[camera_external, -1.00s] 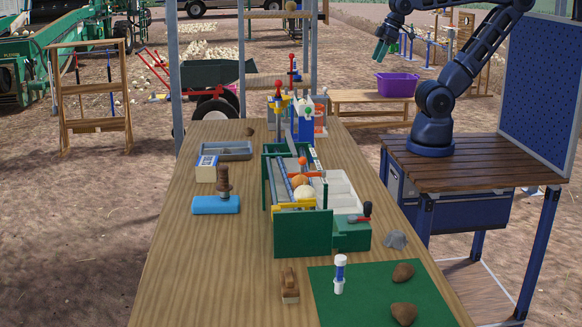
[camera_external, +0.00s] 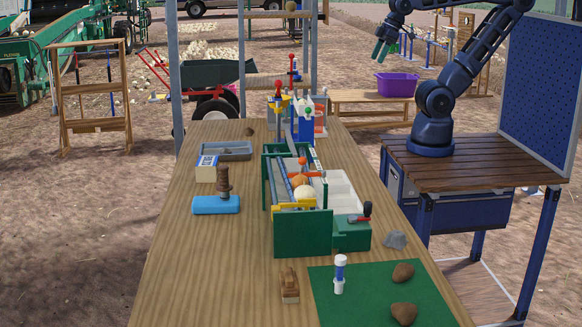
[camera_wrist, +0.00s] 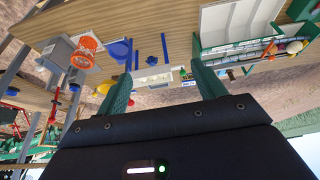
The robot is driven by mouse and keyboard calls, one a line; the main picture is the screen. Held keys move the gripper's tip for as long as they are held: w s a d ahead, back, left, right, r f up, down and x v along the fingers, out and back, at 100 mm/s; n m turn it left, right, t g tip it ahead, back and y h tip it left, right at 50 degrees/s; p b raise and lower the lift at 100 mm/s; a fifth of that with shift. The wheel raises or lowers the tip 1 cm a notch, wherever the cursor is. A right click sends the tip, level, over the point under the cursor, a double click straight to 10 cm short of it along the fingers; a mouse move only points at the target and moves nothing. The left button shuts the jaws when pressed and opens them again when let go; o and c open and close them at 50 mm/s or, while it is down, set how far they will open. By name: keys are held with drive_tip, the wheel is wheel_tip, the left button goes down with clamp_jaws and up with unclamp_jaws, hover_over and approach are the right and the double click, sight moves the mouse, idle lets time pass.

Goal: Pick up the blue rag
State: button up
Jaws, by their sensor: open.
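A light blue, flat folded piece (camera_external: 215,204), which looks like the blue rag, lies on the left side of the long wooden table. A brown knobbed object (camera_external: 223,182) stands upright on or directly behind it; I cannot tell which. My gripper (camera_external: 385,54) is raised in the air beyond the table's right side, far from the blue piece and empty. In the wrist view my gripper (camera_wrist: 163,70) shows two green fingers spread apart with nothing between them. I cannot make out the blue piece for certain in the wrist view.
A green sorting machine (camera_external: 303,232) fills the table's middle. A grey tray (camera_external: 234,151) and a small white-and-yellow box (camera_external: 206,173) stand behind the blue piece. The table's front left is clear.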

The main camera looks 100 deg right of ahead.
wheel_tip(320, 180, up, 6)
drive_tip(key=f, duration=0.1)
drive_tip(key=w+d+r+m+g, duration=0.1)
drive_tip(key=w+d+r+m, duration=0.15)
drive_tip(key=w, duration=0.45)
drive_tip(key=w+d+r+m+g, duration=0.1)
drive_tip(key=w+r+m, duration=0.1)
drive_tip(key=w+m, duration=0.3)
drive_tip(key=w+d+f+m+g+h, duration=0.15)
drive_tip(key=w+m, duration=0.45)
drive_tip(key=w, duration=0.9)
drive_tip(key=w+f+m+g+h, duration=0.1)
drive_tip(key=w+f+m+h, duration=0.3)
drive_tip(key=w, duration=1)
drive_tip(key=shift+m+g+y, duration=0.25)
drive_tip(key=shift+m+y, duration=0.2)
drive_tip(key=shift+m, duration=0.1)
drive_tip(key=f, duration=1.2)
drive_tip(key=d+f, duration=0.1)
drive_tip(key=f, duration=1.2)
drive_tip(key=d+f, duration=0.1)
drive_tip(key=f, duration=1.1)
drive_tip(key=shift+f, duration=0.3)
drive_tip(key=x, duration=0.4)
drive_tip(key=shift+s, duration=0.4)
drive_tip(key=shift+d+f, duration=0.2)
drive_tip(key=shift+f, duration=0.35)
drive_tip(key=c, duration=1.1)
